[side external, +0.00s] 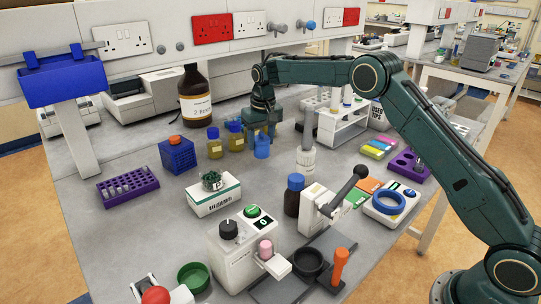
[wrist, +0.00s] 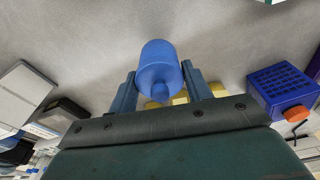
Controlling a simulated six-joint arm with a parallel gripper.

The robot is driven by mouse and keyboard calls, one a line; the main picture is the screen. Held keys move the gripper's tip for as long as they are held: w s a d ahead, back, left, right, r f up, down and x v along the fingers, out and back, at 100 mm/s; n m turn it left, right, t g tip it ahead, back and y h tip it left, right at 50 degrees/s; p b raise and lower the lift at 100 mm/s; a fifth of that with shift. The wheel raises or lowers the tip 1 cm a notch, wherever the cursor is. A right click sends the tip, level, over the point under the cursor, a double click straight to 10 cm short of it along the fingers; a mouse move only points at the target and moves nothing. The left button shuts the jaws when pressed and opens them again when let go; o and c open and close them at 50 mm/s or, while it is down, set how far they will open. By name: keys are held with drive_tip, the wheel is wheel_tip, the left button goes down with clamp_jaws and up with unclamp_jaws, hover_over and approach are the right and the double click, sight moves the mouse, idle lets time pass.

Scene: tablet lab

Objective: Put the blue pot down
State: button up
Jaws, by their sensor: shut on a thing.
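The blue pot (side external: 262,149) is a small smooth blue container between the fingers of my gripper (side external: 261,133) in the side view. In the wrist view the pot (wrist: 158,60) sits between the two fingertips of my gripper (wrist: 159,72), one on each side. My gripper is shut on it. The pot looks upright, low over the grey bench (side external: 170,225) at the back middle. I cannot tell whether its base touches the bench.
Yellow bottles with blue caps (side external: 215,148) stand just left of the pot. A blue rack (side external: 177,155) is further left, and a large brown bottle (side external: 195,95) is behind. A white shelf rack (side external: 343,128) stands to the right. Bare bench lies in front of the pot.

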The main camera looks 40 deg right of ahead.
sight(261, 151)
drive_tip(key=shift+f, duration=2)
drive_tip(key=shift+f, duration=0.15)
drive_tip(key=o, duration=0.9)
drive_tip(key=shift+o, duration=0.2)
drive_tip(key=r, duration=0.7)
drive_tip(key=s+r, duration=0.1)
drive_tip(key=r, duration=0.3)
drive_tip(key=shift+s+a+r, duration=0.1)
drive_tip(key=shift+a+r, duration=0.05)
drive_tip(key=shift+s+r, duration=0.1)
drive_tip(key=shift+r, duration=0.4)
